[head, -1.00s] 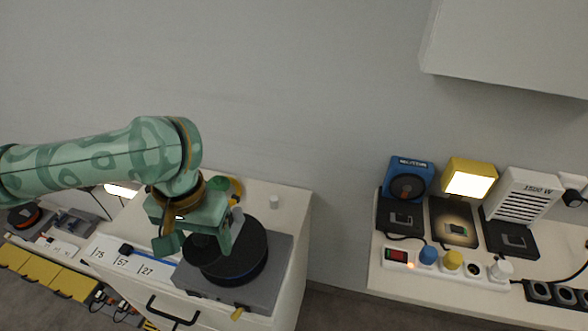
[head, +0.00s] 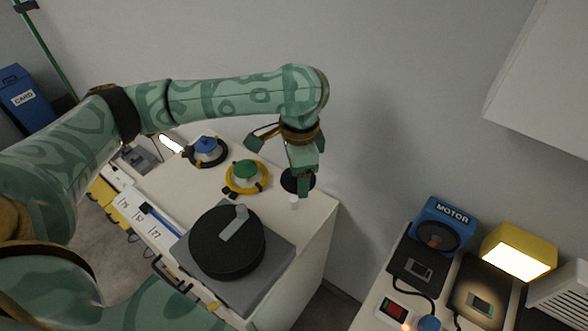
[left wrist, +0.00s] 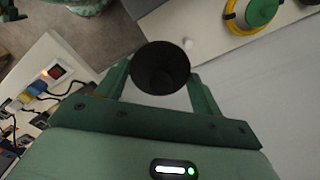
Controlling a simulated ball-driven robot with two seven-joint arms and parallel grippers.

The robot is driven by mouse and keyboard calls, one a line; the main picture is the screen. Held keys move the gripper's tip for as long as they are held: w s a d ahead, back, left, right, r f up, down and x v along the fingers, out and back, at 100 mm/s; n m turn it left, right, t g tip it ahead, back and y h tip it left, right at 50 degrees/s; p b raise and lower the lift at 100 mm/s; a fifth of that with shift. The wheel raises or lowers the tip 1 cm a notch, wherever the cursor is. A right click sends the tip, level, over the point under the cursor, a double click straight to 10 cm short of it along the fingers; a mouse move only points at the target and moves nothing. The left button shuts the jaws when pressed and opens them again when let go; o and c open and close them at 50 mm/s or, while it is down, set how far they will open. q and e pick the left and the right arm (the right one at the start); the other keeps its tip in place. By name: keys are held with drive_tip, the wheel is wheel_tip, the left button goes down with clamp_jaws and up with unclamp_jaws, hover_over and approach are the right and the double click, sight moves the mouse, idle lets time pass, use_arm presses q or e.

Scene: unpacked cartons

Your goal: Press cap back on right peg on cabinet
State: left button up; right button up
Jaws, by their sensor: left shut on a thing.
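My left gripper (head: 301,172) is shut on a black round cap (head: 297,182) above the back right corner of the white cabinet (head: 318,215). In the left wrist view the cap (left wrist: 160,68) is a dark hollow cylinder between the fingers. A short white peg (head: 294,203) stands upright on the cabinet, just in front of and below the cap in the head view. The peg (left wrist: 176,42) is partly hidden behind the cap in the left wrist view. I cannot tell how high the cap is above it. My right gripper is not in view.
A black turntable (head: 227,242) on a grey base occupies the cabinet's front. A green dome on a yellow ring (head: 246,171) and a blue dome on a black ring (head: 206,147) stand left of the gripper. A device bench with a motor box (head: 442,228) is at right.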

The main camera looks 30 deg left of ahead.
use_arm(q)
drive_tip(key=w+a+f+m+p, duration=0.2)
drive_tip(key=w+f+m, duration=0.25)
drive_tip(key=m, duration=0.45)
drive_tip(key=m+p, duration=0.1)
drive_tip(key=m, duration=0.9)
approach(293, 199)
wheel_tip(293, 199, down, 4)
drive_tip(key=b, duration=0.4)
drive_tip(key=shift+w+f+b, duration=0.1)
drive_tip(key=shift+f+b, duration=0.25)
drive_tip(key=shift+f, duration=0.25)
drive_tip(key=shift+f+b, duration=0.4)
drive_tip(key=shift+f, duration=0.5)
drive_tip(key=o, duration=1.3)
